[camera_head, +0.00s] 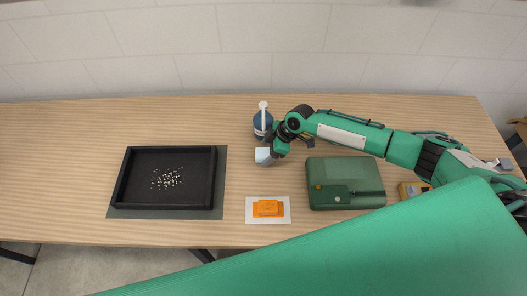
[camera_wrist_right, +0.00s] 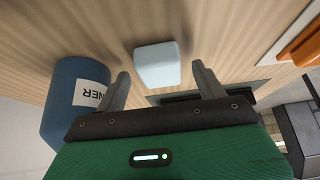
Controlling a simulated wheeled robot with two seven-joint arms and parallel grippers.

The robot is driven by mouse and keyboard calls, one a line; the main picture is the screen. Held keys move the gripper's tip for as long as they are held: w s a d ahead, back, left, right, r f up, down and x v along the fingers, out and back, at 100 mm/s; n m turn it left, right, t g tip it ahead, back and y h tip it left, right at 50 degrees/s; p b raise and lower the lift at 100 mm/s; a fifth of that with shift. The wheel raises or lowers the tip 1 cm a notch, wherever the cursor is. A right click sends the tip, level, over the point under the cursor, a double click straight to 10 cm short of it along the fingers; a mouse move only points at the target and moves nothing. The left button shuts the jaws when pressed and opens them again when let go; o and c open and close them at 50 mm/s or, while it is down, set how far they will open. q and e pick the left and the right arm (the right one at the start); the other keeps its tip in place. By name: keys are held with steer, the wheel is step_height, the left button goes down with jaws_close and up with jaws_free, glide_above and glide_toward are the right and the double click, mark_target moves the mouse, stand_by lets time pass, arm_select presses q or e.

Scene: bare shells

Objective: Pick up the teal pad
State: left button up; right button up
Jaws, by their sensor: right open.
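The pad is a small, pale blue-teal block with rounded corners (camera_head: 263,155), on the wooden table near the middle. It also shows in the right wrist view (camera_wrist_right: 157,65), just beyond and between my fingertips. My right gripper (camera_wrist_right: 160,72) is open with a finger toward each side of the pad, and nothing is clasped. In the head view my right gripper (camera_head: 275,151) is just beside the pad, and its fingers are mostly hidden. I cannot tell the exact height of the fingertips above the table. My left gripper is not in view.
A blue labelled bottle (camera_wrist_right: 70,100) stands close to one finger; its white top (camera_head: 263,108) shows behind the pad. An orange item (camera_head: 267,208) lies on a white card in front. A black tray (camera_head: 121,180) holds pale bits at left. A green case (camera_head: 350,175) is at right.

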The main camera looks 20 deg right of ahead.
steer(key=shift+a+f, duration=0.1)
steer(key=shift+f, duration=0.2)
steer(key=shift+c, duration=0.2)
steer(key=c, duration=1)
steer(key=shift+s+d+r+b, duration=0.1)
steer(key=shift+d+r+b, duration=0.3)
steer(key=shift+d, duration=0.05)
steer(key=s+d+r+b, duration=0.1)
steer(key=d+r, duration=0.1)
steer(key=d, duration=0.2)
steer(key=s+d+r+b, duration=0.1)
steer(key=d+r+b, duration=0.1)
steer(key=d+r, duration=0.1)
steer(key=s+d+r+b, duration=0.1)
steer(key=d+r+b, duration=0.1)
steer(key=d, duration=0.3)
steer(key=shift+s+d+r, duration=0.15)
steer(key=shift+s+d, duration=0.1)
steer(key=shift+s, duration=0.05)
